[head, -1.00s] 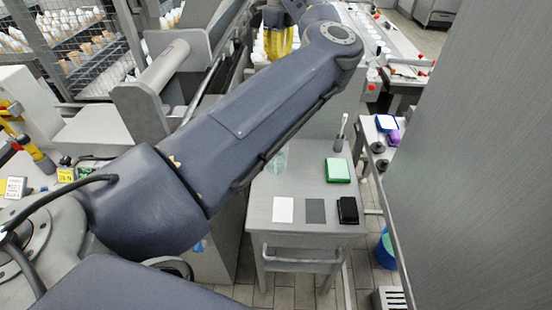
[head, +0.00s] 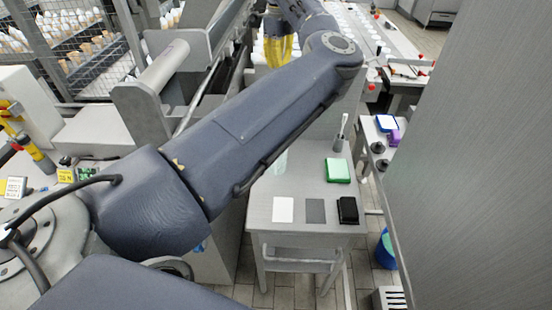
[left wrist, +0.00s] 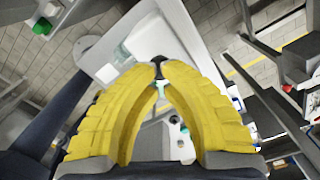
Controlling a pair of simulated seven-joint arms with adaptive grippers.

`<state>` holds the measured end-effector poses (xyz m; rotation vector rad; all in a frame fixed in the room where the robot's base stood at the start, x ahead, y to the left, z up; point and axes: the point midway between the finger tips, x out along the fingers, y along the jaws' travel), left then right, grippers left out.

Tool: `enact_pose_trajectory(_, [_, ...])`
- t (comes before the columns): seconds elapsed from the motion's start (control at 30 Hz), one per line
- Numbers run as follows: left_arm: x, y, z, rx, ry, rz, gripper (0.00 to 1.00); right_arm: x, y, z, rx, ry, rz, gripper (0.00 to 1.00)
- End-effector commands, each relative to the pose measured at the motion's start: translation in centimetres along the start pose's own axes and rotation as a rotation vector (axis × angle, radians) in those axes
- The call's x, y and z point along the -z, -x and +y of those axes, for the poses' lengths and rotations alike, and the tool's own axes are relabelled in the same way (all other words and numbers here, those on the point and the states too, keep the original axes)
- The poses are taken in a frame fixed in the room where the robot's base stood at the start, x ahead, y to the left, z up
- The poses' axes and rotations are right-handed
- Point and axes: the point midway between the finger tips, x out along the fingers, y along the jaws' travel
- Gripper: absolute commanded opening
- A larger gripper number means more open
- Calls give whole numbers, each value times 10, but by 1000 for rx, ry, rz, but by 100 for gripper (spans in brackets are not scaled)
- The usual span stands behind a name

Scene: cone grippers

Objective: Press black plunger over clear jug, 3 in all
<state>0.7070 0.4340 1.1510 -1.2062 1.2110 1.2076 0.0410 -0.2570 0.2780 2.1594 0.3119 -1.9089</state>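My left gripper (head: 278,50) hangs beyond my left arm in the head view, its yellow fingers pointing down. In the left wrist view its two bowed yellow fingers (left wrist: 158,70) come together at dark tips, with nothing clearly held. I cannot make out the black plunger for certain in either view. My right gripper is not in view.
The grey table (head: 262,188) carries a white square (head: 283,209), a grey square (head: 315,210), a black block (head: 347,209), a green block (head: 337,170) and a brush in a holder (head: 340,135). A tall grey panel (head: 480,170) closes off the right side.

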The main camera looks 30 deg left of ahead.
Motion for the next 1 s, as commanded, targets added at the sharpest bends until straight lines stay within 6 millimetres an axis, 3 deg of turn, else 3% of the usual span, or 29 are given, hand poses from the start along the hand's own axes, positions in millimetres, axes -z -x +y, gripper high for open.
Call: enact_pose_trajectory(1.0, [0, -31, 0, -1, -1, 0, 0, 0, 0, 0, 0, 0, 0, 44])
